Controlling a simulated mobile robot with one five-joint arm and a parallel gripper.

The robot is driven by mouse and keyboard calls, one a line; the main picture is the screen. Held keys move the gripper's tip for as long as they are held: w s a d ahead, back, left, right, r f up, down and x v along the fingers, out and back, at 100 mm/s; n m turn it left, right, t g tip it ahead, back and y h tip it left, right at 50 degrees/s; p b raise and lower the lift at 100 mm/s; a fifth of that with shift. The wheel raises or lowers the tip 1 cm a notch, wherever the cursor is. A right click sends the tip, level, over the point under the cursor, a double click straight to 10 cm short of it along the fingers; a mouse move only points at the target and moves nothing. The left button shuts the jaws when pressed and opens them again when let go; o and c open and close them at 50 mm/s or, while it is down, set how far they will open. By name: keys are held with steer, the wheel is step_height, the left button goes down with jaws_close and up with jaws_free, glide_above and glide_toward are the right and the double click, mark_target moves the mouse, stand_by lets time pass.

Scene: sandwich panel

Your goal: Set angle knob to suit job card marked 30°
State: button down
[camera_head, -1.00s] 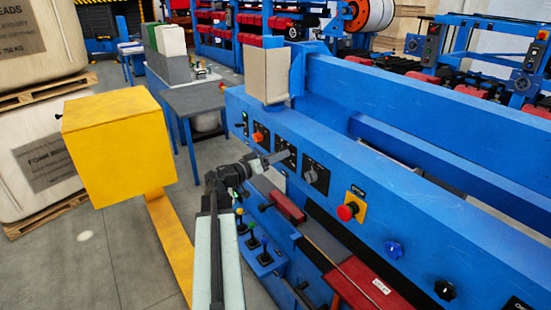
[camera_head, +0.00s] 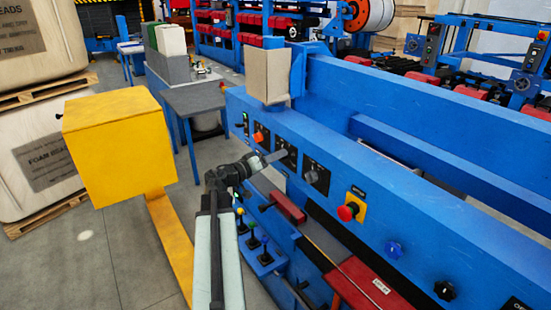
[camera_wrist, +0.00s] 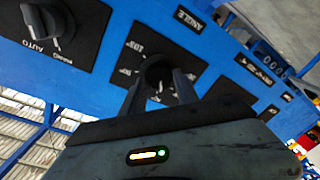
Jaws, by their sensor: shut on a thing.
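The angle knob (camera_wrist: 157,70) is a dark round knob on a black dial plate with degree marks, under a label reading ANGLE (camera_wrist: 188,18). My gripper (camera_wrist: 160,80) is shut on the knob, one finger on each side, in the wrist view. The knob's pointer and part of the scale are hidden by the fingers and the gripper body, so I cannot read its setting. In the head view my gripper (camera_head: 272,157) reaches to the dial plate on the blue machine's front. I cannot make out a job card marked 30°.
A MANUAL/AUTO selector (camera_wrist: 58,25) sits close beside the angle dial. A red emergency stop (camera_head: 348,211), a blue knob (camera_head: 394,249) and a black knob (camera_head: 445,290) lie further right. Joysticks (camera_head: 265,257) stand below. A yellow box (camera_head: 118,147) stands left of my arm.

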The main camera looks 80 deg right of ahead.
steer(key=shift+d+n+y+p, duration=0.1)
steer(key=shift+n+y+p, duration=0.3)
steer(key=shift+n, duration=3.25)
steer(key=shift+d+n+y+p, duration=0.1)
steer(key=shift+n+y+p, duration=0.3)
steer(key=shift+n, duration=3.25)
steer(key=c, duration=0.9)
jaws_free()
